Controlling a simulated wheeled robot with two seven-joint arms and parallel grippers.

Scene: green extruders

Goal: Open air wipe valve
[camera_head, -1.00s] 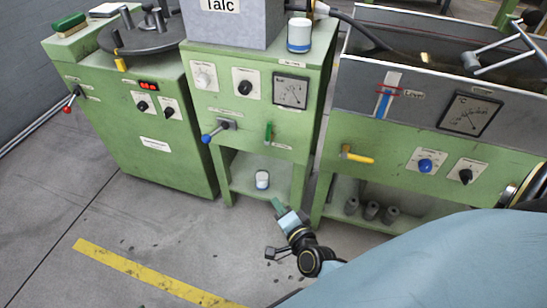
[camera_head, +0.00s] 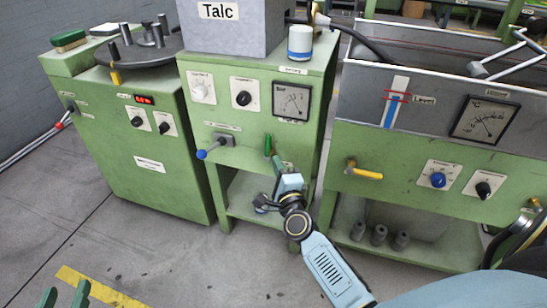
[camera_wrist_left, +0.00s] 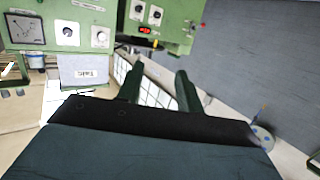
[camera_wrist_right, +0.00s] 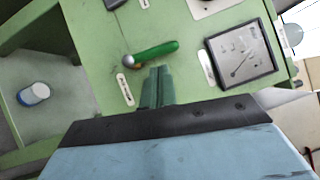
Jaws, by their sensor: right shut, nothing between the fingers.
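The green valve handle (camera_head: 267,145) is on the front of the middle cabinet, under the gauge. It points roughly upright; its label is too small to read. In the right wrist view the green handle (camera_wrist_right: 157,51) extends from a brass-coloured pivot. My right gripper (camera_head: 277,163) is shut and empty, with its fingertips (camera_wrist_right: 157,70) close beside the handle; I cannot tell whether they touch it. My left gripper (camera_head: 63,294) is at the bottom left, away from the cabinets. Its fingers (camera_wrist_left: 158,72) are apart with nothing between them.
A blue-tipped lever (camera_head: 213,146) is left of the green handle, and a yellow handle (camera_head: 363,171) is on the right tank. A white jar (camera_wrist_right: 33,94) stands on the lower shelf, and another (camera_head: 300,42) on the cabinet top. The floor in front is clear.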

